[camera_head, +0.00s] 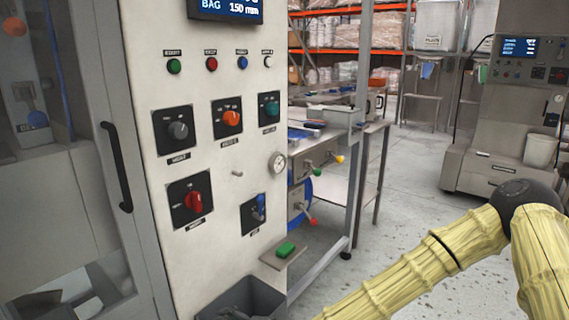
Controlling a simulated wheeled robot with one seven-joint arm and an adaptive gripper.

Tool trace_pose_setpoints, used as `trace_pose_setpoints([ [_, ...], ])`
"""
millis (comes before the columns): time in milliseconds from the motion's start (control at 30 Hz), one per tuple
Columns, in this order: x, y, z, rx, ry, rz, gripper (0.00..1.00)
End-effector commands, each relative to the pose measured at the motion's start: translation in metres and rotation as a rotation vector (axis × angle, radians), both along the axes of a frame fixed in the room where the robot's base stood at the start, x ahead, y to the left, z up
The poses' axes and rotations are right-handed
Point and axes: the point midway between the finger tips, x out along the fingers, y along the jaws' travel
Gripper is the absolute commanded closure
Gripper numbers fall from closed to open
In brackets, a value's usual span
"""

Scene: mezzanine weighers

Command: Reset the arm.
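My arm, in a yellow ribbed sleeve with a dark joint, crosses the lower right of the head view. It bends at the dark joint and runs down and left out of the bottom edge. My gripper is outside the picture, so its state and anything in it are hidden. A pale control panel (222,131) stands left of my arm. It carries a grey knob (178,130), an orange knob (231,118), a teal knob (271,108), a red switch (193,202) and a blue-handled switch (260,207).
A small ledge (268,260) below the panel holds a green block (286,249). A dark bin (243,303) is beneath it. A steel table (330,143) and frame post (360,125) stand behind. Another machine (490,130) is at the right. Grey floor (400,190) between them is open.

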Motion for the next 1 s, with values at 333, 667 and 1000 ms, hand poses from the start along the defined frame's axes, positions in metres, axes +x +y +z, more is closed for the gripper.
trace_pose_setpoints([
  [333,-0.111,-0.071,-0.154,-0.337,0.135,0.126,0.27],
  [667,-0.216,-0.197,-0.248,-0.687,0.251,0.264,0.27],
  [1000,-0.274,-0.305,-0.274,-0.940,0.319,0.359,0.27],
])
